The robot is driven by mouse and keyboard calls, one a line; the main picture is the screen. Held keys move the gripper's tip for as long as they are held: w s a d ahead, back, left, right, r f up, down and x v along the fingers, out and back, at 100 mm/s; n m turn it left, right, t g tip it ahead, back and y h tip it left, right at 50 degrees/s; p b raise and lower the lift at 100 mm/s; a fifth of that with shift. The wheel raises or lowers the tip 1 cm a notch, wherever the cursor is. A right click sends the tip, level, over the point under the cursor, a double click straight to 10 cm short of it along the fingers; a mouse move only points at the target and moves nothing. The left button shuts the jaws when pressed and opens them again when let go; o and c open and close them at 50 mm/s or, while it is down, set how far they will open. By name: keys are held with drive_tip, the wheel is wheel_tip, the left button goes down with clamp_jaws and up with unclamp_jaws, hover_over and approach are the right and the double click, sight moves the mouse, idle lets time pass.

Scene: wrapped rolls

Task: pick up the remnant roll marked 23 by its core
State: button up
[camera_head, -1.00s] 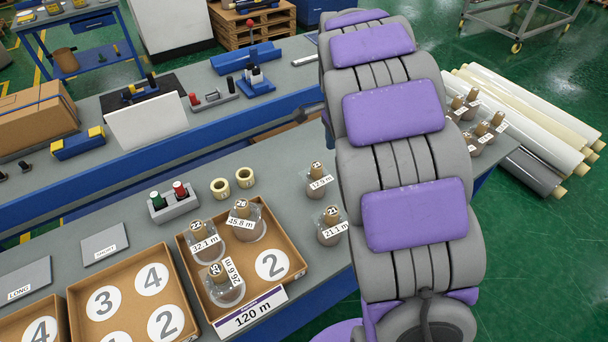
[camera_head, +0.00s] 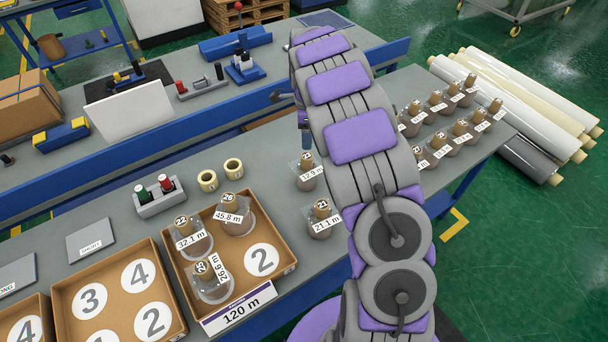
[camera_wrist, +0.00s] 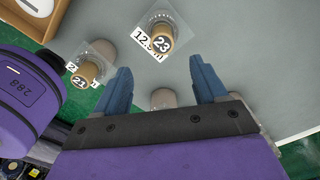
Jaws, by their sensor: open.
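The remnant roll marked 23 (camera_wrist: 160,42) stands upright on the grey table, with a brown core, clear wrap and a 12.9 m label. It also shows in the head view (camera_head: 307,172), left of my arm. My gripper (camera_wrist: 160,72) is open, its two blue fingers pointing toward the roll. The core lies beyond the fingertips in the wrist picture, roughly centred between them, and nothing is held. In the head view the gripper is mostly hidden behind my arm. The roll marked 21 (camera_wrist: 85,74) stands nearby, to the left in the wrist view.
A brownish rounded thing (camera_wrist: 163,98) shows between my fingers; I cannot tell what it is. A cardboard tray (camera_head: 180,285) holds several rolls at the left. More rolls (camera_head: 462,130) stand at the right. Two yellowish rings (camera_head: 208,181) lie behind the tray.

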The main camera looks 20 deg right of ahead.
hover_over(307, 155)
drive_tip(key=d, duration=0.1)
drive_tip(key=f, duration=0.3)
drive_tip(key=f+b, duration=0.1)
drive_tip(key=f, duration=0.1)
drive_tip(key=shift+s+d+f, duration=0.1)
drive_tip(key=shift+s, duration=0.15)
drive_tip(key=shift+f, duration=0.4)
drive_tip(key=shift+w+a+f, duration=0.1)
drive_tip(key=shift+a+f, duration=0.3)
drive_tip(key=shift+a, duration=0.15)
drive_tip(key=f, duration=0.1)
drive_tip(key=f+b, duration=0.1)
drive_tip(key=f, duration=0.2)
drive_tip(key=shift+w+a+f, duration=0.1)
drive_tip(key=shift+a+f, duration=0.05)
drive_tip(key=shift+a, duration=0.15)
drive_tip(key=shift+d+f, duration=0.15)
drive_tip(key=shift+d, duration=0.25)
drive_tip(key=shift+a, duration=0.5)
drive_tip(key=c, duration=0.8)
drive_tip(key=shift+d, duration=0.35)
clamp_jaws()
